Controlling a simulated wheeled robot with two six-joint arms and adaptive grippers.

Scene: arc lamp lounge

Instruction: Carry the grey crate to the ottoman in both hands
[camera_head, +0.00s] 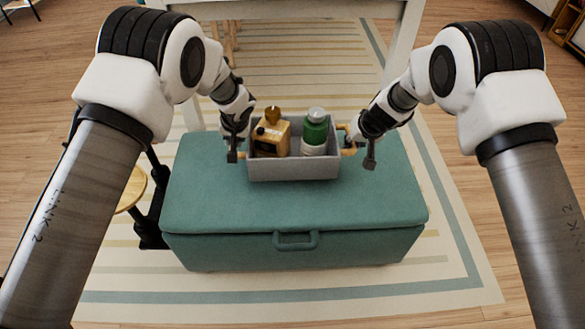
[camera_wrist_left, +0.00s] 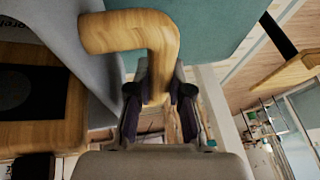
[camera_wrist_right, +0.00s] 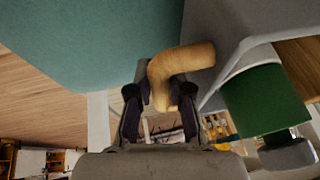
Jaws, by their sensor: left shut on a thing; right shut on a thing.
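The grey crate (camera_head: 293,168) is over the back part of the teal ottoman (camera_head: 290,210) in the head view. I cannot tell whether it rests on the lid or hangs just above it. It looks level. Inside stand a wooden bottle-like item (camera_head: 270,137) and a green bottle (camera_head: 315,132) with a white lower part. My left gripper (camera_head: 234,155) is shut on the crate's left wooden handle (camera_wrist_left: 140,35). My right gripper (camera_head: 364,150) is shut on the right wooden handle (camera_wrist_right: 178,65). The ottoman's lid looks closed, with a handle on its front.
A striped rug (camera_head: 280,290) lies under the ottoman. A small round wooden-topped stool (camera_head: 132,188) stands close to the ottoman's left side. A pale table-like frame (camera_head: 290,8) is behind it. The ottoman's lid is bare in front of the crate.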

